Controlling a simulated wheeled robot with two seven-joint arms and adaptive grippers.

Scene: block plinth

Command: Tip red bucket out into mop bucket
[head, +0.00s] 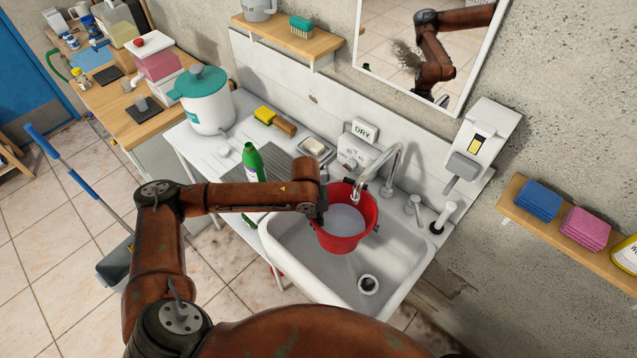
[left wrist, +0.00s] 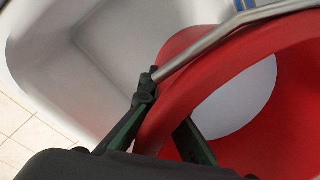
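The red bucket (head: 333,236) stands upright in the white sink basin, under the tap. A pale grey surface shows inside it; I cannot tell if it is liquid. In the left wrist view the bucket (left wrist: 285,125) fills the right side, with its metal handle across the top. My left gripper (head: 318,212) is at the bucket's left rim. Its dark fingers (left wrist: 162,118) straddle the wall, one outside by the black handle lug and one inside. Whether they press on it is unclear. I cannot pick out a mop bucket. My right gripper is not in view.
The sink (head: 300,268) has a chrome tap (head: 385,170) close behind the bucket. A green bottle (head: 252,162) and a white lidded pot (head: 205,100) stand left of it.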

